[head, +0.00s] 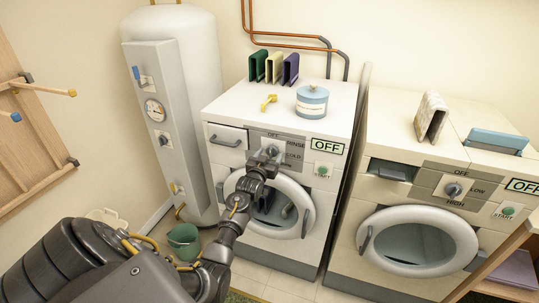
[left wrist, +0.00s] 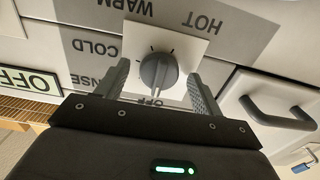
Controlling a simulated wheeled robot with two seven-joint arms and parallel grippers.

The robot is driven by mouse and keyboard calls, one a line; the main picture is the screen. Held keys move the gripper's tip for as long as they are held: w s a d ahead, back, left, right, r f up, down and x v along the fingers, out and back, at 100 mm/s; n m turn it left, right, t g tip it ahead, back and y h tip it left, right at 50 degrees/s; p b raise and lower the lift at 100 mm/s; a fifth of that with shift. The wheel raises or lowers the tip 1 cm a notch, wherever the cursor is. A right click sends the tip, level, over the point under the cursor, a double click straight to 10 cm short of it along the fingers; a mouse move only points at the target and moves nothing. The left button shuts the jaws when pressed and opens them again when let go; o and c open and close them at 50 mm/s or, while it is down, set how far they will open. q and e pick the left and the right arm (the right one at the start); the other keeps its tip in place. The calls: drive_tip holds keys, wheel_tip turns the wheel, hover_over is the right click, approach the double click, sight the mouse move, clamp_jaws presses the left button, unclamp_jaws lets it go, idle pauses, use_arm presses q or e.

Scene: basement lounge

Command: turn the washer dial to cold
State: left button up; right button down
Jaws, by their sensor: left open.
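The washer (head: 225,178) is the white front-loader at centre in the head view. Its grey dial (head: 272,150) sits on a panel marked OFF, RINSE, COLD; my gripper covers part of it. In the left wrist view the dial (left wrist: 158,72) is upside down, with OFF below, COLD (left wrist: 98,48) to the left, WARM above and HOT at upper right. My left gripper (head: 266,160) is open at the dial, with one finger on each side; in the left wrist view gaps show beside the knob (left wrist: 160,80). My right gripper is out of view.
The washer's display (head: 327,146) reads OFF, with a green start button (head: 322,171) below. The round door (head: 310,222) lies under the dial and a drawer handle (head: 225,141) to its left. A dryer (head: 345,255) stands right, a boiler (head: 200,80) left.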

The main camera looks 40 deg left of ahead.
use_arm(q)
drive_tip(key=shift+w, duration=0.2)
drive_tip(key=c, duration=1)
drive_tip(key=shift+o, duration=0.2)
